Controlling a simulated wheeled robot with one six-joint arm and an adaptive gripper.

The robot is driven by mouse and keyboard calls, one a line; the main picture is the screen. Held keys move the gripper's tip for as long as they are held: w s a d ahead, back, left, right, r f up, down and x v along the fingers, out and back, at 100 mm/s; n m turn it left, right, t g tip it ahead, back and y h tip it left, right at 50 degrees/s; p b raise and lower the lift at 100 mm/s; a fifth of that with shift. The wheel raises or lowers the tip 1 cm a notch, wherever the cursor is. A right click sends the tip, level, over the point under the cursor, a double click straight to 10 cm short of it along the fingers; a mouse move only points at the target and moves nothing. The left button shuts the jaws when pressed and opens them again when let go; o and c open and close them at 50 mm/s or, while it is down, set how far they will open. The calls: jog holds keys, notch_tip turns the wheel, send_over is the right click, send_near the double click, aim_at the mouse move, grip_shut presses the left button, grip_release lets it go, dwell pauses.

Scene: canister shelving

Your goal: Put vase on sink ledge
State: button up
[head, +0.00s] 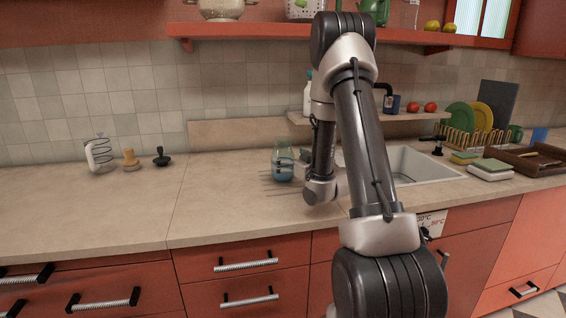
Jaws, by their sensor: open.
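A clear glass vessel with blue-green in its lower part, likely the vase (283,162), stands upright on the counter left of the sink (405,163). The sink ledge (415,116) is a raised wooden board along the wall behind the sink. My arm's wrist is low over the counter, just right of the vase. My gripper's fingers cannot be made out; they seem hidden behind my wrist and arm. I cannot tell whether anything touches the vase. My arm also covers part of the ledge and the sink's left side.
The ledge holds a white bottle (307,96), a dark blue mug (393,104) and red tomatoes (413,107). A dish rack (470,142), sponges (490,169) and a brown tray (530,160) stand right. The left counter is mostly clear.

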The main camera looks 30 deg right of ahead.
jog(key=w, duration=0.3)
jog(key=shift+w+a, duration=0.15)
jog(key=c, duration=1.5)
jog(key=shift+r, duration=0.15)
jog(key=shift+c, duration=1.1)
